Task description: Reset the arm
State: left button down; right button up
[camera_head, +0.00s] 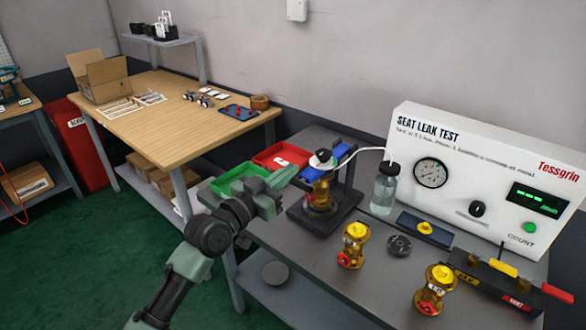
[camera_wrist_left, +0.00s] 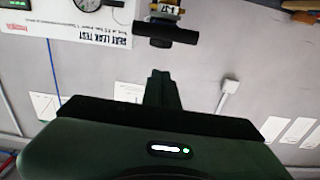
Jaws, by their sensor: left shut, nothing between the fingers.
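My left arm reaches in from the bottom left in the head view. Its left gripper (camera_head: 284,176) is shut and empty, held above the grey bench beside the green and red bins. In the left wrist view the closed fingers (camera_wrist_left: 161,82) point toward a brass valve part (camera_wrist_left: 167,12) with a black round piece (camera_wrist_left: 165,33), apart from them. In the head view a brass valve (camera_head: 320,190) sits in a dark fixture (camera_head: 345,205) with a blue clamp bar, just right of the gripper. My right gripper is not in view.
The seat leak test panel (camera_head: 480,160) stands at the bench's back right. A clear bottle (camera_head: 384,190) with a white tube is near the fixture. Brass valves (camera_head: 352,245) (camera_head: 434,290) stand in front. A green bin (camera_head: 240,174) and red bin (camera_head: 280,156) sit at left.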

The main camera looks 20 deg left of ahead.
pick_arm(q)
jog(key=f+b+v, duration=0.1)
jog(key=v, duration=0.5)
jog(key=s+d+f+g+y, duration=0.1)
jog(key=s+d+f+g, duration=0.2)
jog(key=s+f, duration=0.4)
jog(key=s+d+f+g+y, duration=0.1)
jog(key=s+d+f+g, duration=0.2)
jog(key=f, duration=0.7)
jog(key=s+a+f+n+g+y, duration=0.15)
jog(key=s+f+g, duration=0.3)
jog(key=s, duration=0.65)
jog(key=s+a+f+n+g+y, duration=0.1)
jog(key=s+f+g+y, duration=0.3)
jog(key=s, duration=0.6)
notch_tip(320, 180, down, 26)
jog(key=h, duration=0.1)
jog(key=s+a+f+g, duration=0.2)
jog(key=s+f, duration=1.5)
jog(key=s, duration=0.1)
jog(key=shift+a+f+m, duration=0.25)
jog(key=shift+a+m, duration=0.05)
jog(key=shift+m, duration=0.15)
